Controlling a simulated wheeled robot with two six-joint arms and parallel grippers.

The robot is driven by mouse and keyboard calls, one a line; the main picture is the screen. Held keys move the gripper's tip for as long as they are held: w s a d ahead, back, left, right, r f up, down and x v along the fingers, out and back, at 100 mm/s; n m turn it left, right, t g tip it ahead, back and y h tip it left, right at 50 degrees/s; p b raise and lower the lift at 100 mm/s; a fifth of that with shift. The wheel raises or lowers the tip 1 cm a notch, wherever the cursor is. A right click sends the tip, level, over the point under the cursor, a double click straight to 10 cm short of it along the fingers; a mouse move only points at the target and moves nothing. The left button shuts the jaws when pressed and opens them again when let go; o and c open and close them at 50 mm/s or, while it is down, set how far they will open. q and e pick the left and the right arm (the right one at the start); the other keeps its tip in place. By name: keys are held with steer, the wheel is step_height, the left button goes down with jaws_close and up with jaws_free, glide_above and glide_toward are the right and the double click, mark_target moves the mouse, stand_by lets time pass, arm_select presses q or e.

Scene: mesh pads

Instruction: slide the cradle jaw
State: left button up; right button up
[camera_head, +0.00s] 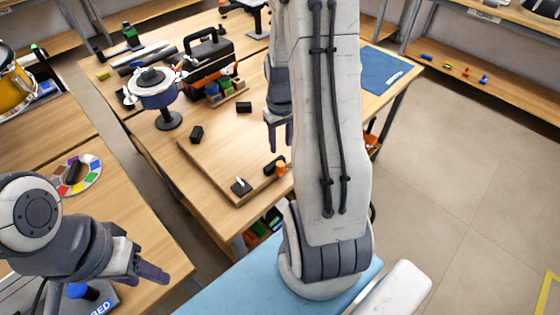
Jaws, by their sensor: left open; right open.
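A wooden board (222,160) lies on the middle table with small black blocks near its edges. One block (196,134) is at its left, one (244,107) at its far side, and one (241,187) at its near corner with a light pin. A dark piece with an orange knob (280,168) is at its right edge, partly hidden by my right arm; I cannot tell for sure which piece is the cradle jaw. My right gripper (279,140) is open, pointing down above the board's right part. My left gripper (143,268) is open and empty over the left table.
A round blue-and-white device on a stand (154,88), a black toolbox (209,54) and a bin of coloured blocks (227,90) stand behind the board. A colour wheel (77,174) lies on the left table. A blue mat (384,70) lies at the table's right.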

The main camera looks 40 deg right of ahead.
mark_target(281, 163)
step_height(281, 163, down, 9)
steer(key=shift+a+f, duration=0.1)
steer(key=shift+f, duration=0.1)
stand_by(0.3)
jaws_close()
stand_by(1.3)
